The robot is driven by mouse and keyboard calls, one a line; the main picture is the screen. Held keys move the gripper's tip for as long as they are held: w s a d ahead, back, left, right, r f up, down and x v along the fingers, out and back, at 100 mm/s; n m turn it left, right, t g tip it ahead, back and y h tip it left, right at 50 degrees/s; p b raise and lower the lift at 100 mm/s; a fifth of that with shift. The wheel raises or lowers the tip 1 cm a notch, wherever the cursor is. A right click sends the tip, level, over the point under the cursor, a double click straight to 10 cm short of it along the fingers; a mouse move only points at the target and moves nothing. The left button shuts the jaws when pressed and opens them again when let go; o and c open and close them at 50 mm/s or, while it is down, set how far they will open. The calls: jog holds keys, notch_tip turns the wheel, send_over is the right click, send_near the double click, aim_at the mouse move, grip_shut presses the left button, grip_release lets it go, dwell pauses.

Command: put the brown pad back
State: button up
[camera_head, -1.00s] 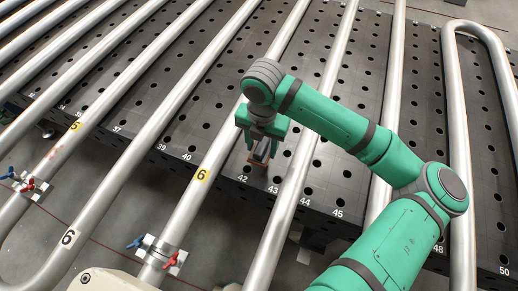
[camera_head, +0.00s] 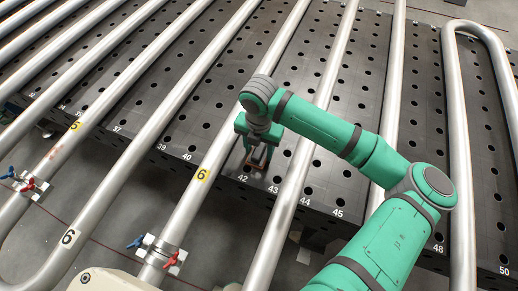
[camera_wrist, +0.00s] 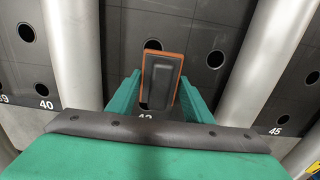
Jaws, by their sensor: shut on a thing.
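The brown pad (camera_wrist: 178,84) has an orange-brown rim and a dark grey raised back. It shows between the two green fingers of my gripper (camera_wrist: 160,92) in the wrist view, over the black perforated table. In the head view the pad (camera_head: 259,156) is a small brown shape under my gripper (camera_head: 257,150), close to the table's front edge by the number 42. My gripper is shut on the pad. I cannot tell whether the pad's underside touches the table.
The black perforated table (camera_head: 345,190) has numbers along its front edge. Silver pipes run across it, one left of my gripper (camera_head: 182,219) and one to the right (camera_head: 281,215). Clamps with red and blue handles (camera_head: 160,252) sit on the pipes beyond the front edge.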

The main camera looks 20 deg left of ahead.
aim_at(259, 149)
jog(key=o, duration=1.1)
notch_tip(259, 149, up, 12)
jog(key=shift+r, duration=0.15)
